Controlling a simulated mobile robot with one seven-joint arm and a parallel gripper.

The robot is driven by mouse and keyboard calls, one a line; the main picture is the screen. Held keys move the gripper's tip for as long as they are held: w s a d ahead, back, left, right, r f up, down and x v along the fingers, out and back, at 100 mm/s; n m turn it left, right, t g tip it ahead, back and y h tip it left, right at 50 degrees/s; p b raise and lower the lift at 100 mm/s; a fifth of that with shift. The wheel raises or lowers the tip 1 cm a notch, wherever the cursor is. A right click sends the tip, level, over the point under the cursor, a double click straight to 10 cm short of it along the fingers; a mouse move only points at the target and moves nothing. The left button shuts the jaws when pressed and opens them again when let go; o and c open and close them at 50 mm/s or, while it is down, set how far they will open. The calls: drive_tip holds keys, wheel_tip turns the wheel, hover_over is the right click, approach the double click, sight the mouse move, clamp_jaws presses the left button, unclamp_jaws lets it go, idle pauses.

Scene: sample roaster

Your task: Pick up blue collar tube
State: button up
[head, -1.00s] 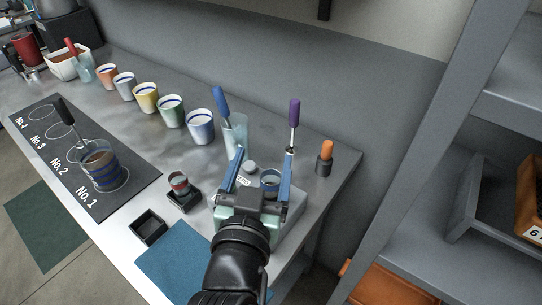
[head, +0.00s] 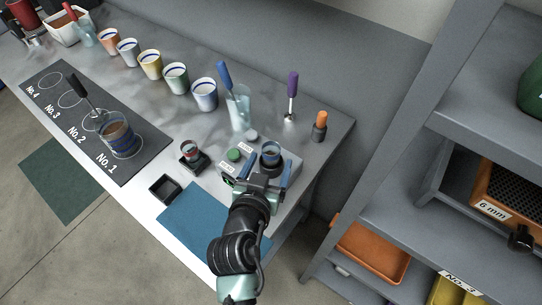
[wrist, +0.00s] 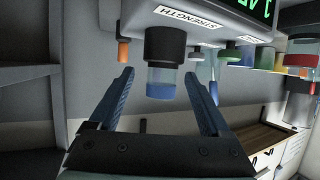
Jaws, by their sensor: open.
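The blue collar tube (head: 270,150) is a short clear tube with a blue band, upright in a dark round socket on the grey device (head: 287,163). In the wrist view, which looks upside down, the tube (wrist: 161,84) hangs from the black socket (wrist: 165,46), its blue end lowest. My gripper (head: 263,171) is open and empty, on the near side of the tube. In the wrist view my gripper's fingers (wrist: 159,76) spread to either side of the tube, which appears ahead of the tips; contact does not show.
A red-banded tube (head: 191,149) sits in a black holder left of the device. An empty black holder (head: 165,188) and blue mat (head: 194,222) lie in front. A glass with a blue-handled tool (head: 239,108), a purple-handled tool (head: 292,88) and an orange-topped item (head: 319,124) stand behind.

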sight(272, 151)
drive_tip(key=shift+p+x, duration=0.3)
drive_tip(key=shift+x, duration=2.6)
drive_tip(key=shift+w+a+r, duration=0.1)
drive_tip(key=shift+a+r, duration=0.05)
drive_tip(key=shift+r, duration=0.1)
clamp_jaws()
